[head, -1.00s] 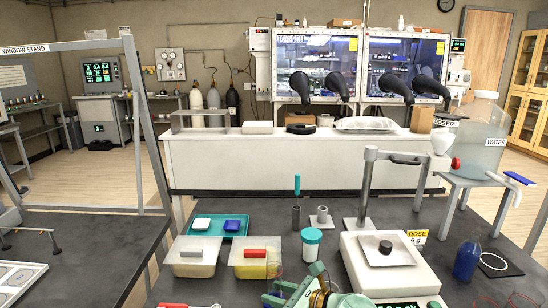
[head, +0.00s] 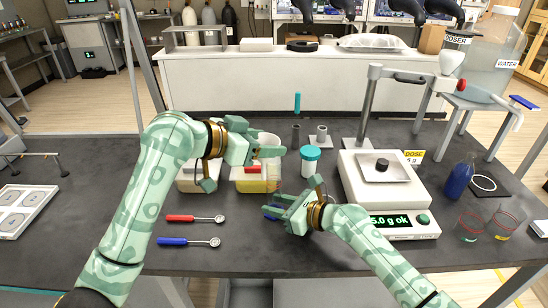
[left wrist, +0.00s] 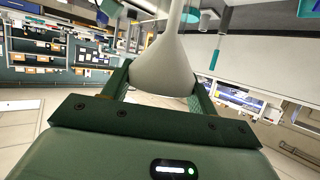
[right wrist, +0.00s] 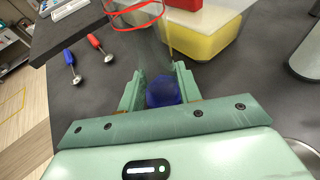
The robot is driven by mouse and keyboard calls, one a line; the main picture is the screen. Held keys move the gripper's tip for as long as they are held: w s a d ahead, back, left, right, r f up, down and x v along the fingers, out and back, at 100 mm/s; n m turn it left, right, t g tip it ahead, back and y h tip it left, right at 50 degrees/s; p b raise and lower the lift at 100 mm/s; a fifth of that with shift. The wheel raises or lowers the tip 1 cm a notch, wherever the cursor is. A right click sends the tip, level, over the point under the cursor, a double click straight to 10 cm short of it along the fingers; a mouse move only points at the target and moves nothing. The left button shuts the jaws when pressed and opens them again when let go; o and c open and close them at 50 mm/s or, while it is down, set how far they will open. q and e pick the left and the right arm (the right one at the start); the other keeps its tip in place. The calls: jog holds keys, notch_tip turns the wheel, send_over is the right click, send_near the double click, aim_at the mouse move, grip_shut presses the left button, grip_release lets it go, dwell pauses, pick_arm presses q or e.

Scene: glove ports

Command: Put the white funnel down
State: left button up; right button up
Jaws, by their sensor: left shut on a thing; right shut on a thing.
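My left gripper (head: 258,152) is shut on the white funnel (left wrist: 165,62), which fills the space between its fingers in the left wrist view. In the head view the pale funnel (head: 269,142) shows just beyond the fingers, above the yellow-filled tub; the gripper partly hides it. My right gripper (head: 284,206) is lower, near the table middle, shut on a rounded blue thing (right wrist: 163,92). A clear, red-rimmed glass (right wrist: 135,14) shows beyond it; I cannot tell whether they are one piece.
The yellow-filled tub (head: 259,184) and teal-lidded jar (head: 310,160) stand close by. The balance (head: 390,200), blue bottle (head: 460,178) and red-rimmed beakers (head: 470,225) are to the right. Red (head: 193,218) and blue (head: 187,241) spoons lie in front. The dark table is bare around the spoons.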

pick_arm(q)
jog(key=r+m+g, duration=0.1)
jog(key=r, duration=0.1)
jog(key=w+d+r+h, duration=0.1)
jog(key=r, duration=0.1)
jog(key=d+r+m+g, duration=0.1)
jog(key=r, duration=0.2)
jog(key=shift+w+d+r+m+g+h, duration=0.1)
jog(key=shift+w+m+g+h, duration=0.2)
notch_tip(320, 180, down, 9)
jog(key=shift+f, duration=0.1)
jog(key=o, duration=1)
jog(key=v, duration=1.2)
pick_arm(e)
jog(key=o, duration=0.8)
